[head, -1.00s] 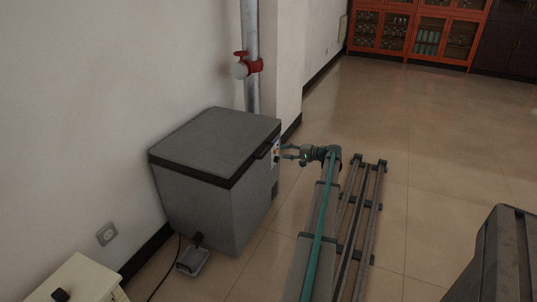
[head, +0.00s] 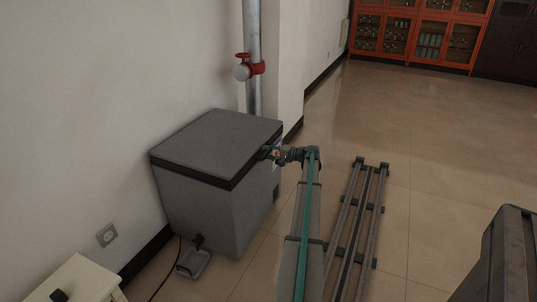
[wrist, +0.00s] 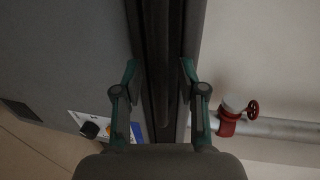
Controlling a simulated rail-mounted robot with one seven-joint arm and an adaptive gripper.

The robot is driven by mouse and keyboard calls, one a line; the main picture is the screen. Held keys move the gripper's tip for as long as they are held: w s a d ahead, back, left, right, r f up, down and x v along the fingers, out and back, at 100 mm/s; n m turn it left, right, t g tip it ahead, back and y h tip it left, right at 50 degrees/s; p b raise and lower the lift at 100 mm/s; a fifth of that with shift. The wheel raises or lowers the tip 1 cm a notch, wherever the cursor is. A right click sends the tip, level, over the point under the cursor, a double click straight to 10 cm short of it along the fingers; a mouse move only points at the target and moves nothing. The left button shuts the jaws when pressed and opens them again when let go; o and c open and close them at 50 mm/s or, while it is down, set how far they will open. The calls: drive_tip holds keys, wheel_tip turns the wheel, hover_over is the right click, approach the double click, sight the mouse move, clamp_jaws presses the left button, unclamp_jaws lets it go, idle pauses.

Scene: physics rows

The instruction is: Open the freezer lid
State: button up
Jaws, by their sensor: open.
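The grey chest freezer (head: 205,212) stands against the wall, and its flat grey lid (head: 218,140) is closed, with a dark band along the rim. My gripper (head: 266,150) is at the freezer's right side, at the lid edge, and partly hides the handle there. In the wrist view my gripper (wrist: 158,68) is open, one finger on each side of the dark lid edge with its long dark handle (wrist: 161,40). Whether the fingers touch it I cannot tell. The control panel (wrist: 95,127) shows at the lower left of that view.
A grey pipe (head: 252,95) with a red valve (head: 256,66) stands at the wall behind the freezer. A small pedal-like grey box (head: 193,263) lies on the floor in front. A cream cabinet (head: 78,278) is at lower left.

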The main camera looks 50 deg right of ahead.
clamp_jaws()
drive_tip(key=shift+r, duration=0.1)
